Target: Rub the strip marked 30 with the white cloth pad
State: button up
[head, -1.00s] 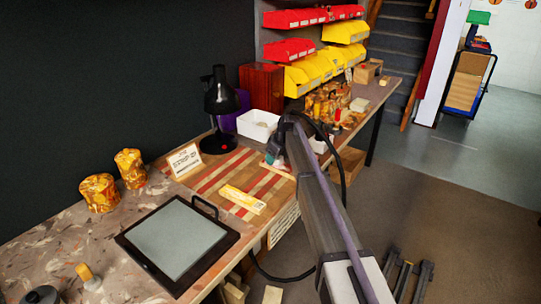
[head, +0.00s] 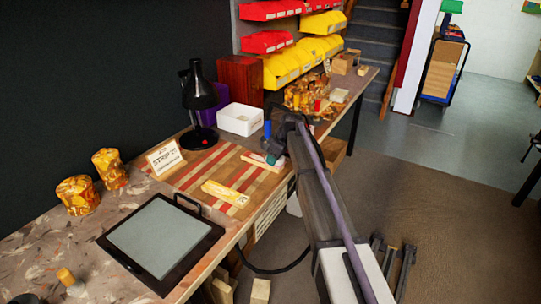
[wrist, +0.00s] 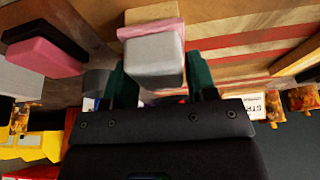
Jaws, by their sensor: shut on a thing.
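My gripper (wrist: 160,75) is shut on a pale grey-white block, which looks like the white cloth pad (wrist: 155,60). A pink layer (wrist: 150,31) shows at its far side; I cannot tell whether it is part of the pad. In the head view my gripper (head: 272,150) is over the far right corner of the striped board (head: 190,178), mostly hidden by my arm. The board has red and pale wood strips. I cannot tell whether the pad touches it. A card (head: 165,157) reading "STRIP" stands at the board's left back; its number is unclear. No strip's 30 mark is readable.
A yellow labelled block (head: 225,193) lies on the board's front part. A black lamp (head: 200,100) and white bin (head: 240,119) stand behind. A dark block with a pink face (wrist: 45,45) is near my gripper. A framed grey panel (head: 160,243) lies in front.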

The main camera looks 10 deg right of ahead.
jog(key=shift+w+a, duration=2.2)
jog(key=shift+a, duration=0.3)
jog(key=shift+w+a, duration=2.2)
jog(key=shift+a, duration=0.25)
notch_tip(320, 180, up, 8)
jog(key=p, duration=0.7)
jog(key=shift+f, duration=0.2)
jog(key=shift+f, duration=0.1)
jog(key=b, duration=0.6)
send_over(248, 155)
jog(key=f, duration=0.6)
jog(key=shift+w, duration=0.2)
jog(key=shift+f+b, duration=0.9)
jog(key=shift+f, duration=0.15)
jog(key=shift+r, duration=0.1)
